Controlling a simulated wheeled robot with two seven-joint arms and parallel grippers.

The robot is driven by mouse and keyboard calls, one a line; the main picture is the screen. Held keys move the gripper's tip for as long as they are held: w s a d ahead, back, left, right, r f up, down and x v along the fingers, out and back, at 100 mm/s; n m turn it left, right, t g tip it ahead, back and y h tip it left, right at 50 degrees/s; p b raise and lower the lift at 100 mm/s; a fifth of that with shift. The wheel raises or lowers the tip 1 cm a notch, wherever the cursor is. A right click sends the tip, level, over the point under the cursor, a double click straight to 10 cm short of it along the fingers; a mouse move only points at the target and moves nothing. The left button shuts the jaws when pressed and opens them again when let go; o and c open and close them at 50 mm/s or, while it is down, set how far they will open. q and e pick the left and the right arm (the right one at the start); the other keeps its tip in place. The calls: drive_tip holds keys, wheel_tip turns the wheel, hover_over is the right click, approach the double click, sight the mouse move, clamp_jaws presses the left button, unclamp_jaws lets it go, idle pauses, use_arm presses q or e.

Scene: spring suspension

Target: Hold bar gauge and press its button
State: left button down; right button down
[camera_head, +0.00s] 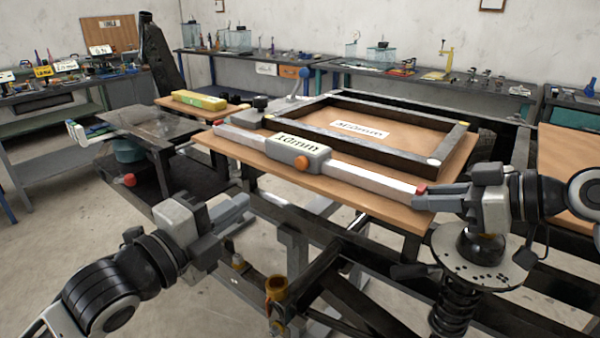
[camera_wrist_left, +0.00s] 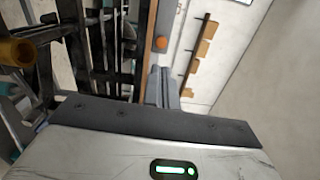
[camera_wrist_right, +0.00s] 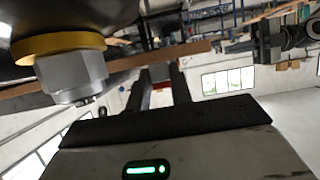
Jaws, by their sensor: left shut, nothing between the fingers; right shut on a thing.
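The bar gauge (camera_head: 345,173) is a long pale bar with a grey display housing (camera_head: 297,153) reading "1.0mm" and an orange round button (camera_head: 301,163) on its near side. It lies across the front of the wooden board, in front of the dark frame. My right gripper (camera_head: 420,197) is shut on the gauge's right end, by its red tip. In the right wrist view a small red patch shows between the fingers (camera_wrist_right: 163,90). My left gripper (camera_head: 242,205) is shut and empty, below and left of the button, apart from it. The button also shows in the left wrist view (camera_wrist_left: 161,43).
A dark rectangular frame (camera_head: 375,105) with a label sits on the wooden board (camera_head: 405,217). A yellow block (camera_head: 199,100) stands behind left. A spring with a round plate (camera_head: 470,262) is below my right gripper. Metal beams and a brass fitting (camera_head: 276,288) lie below.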

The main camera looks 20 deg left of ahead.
sight(300, 165)
use_arm(q)
drive_tip(key=shift+s+a+n, duration=0.1)
drive_tip(key=shift+s+n, duration=0.2)
drive_tip(key=shift+s, duration=0.5)
drive_tip(key=x, duration=1.4)
drive_tip(key=shift+r, duration=0.15)
